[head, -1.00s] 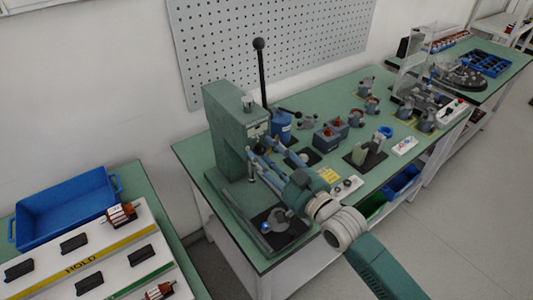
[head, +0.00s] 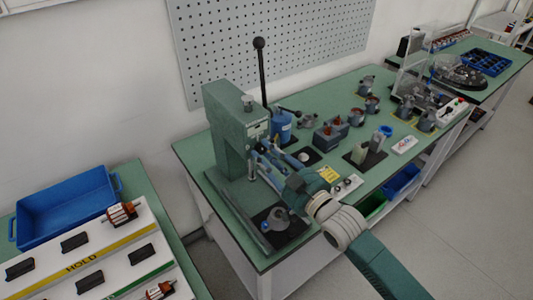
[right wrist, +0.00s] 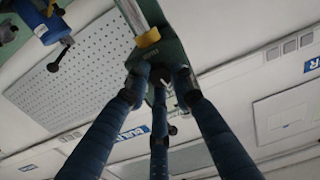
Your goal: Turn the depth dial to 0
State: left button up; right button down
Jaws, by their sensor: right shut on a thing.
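The green press (head: 227,130) stands at the near-left end of the bench, its long black-knobbed lever (head: 261,75) upright. My right gripper (head: 259,158) reaches in from the lower right, with its fingers at the front of the press head. In the right wrist view, the blue fingers of that gripper (right wrist: 163,80) close around a small dark knob (right wrist: 166,72), which seems to be the depth dial. The fingers cover most of it, and its marks cannot be read. A yellow piece (right wrist: 148,38) shows just beyond it on the press. My left gripper is not in view.
A dark fixture with a metal part (head: 277,220) lies below my right arm. A blue bottle-like object (head: 282,126) and several grey parts stand behind the gripper. A blue bin (head: 65,205) and a white HOLD board (head: 110,240) are at the left.

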jog(key=n, duration=0.4)
jog(key=shift+n, duration=0.3)
jog(key=n, duration=0.4)
jog(key=shift+n, duration=0.4)
jog(key=c, duration=1.5)
grip_release()
jog(key=v, duration=1.2)
jog(key=shift+f, duration=0.1)
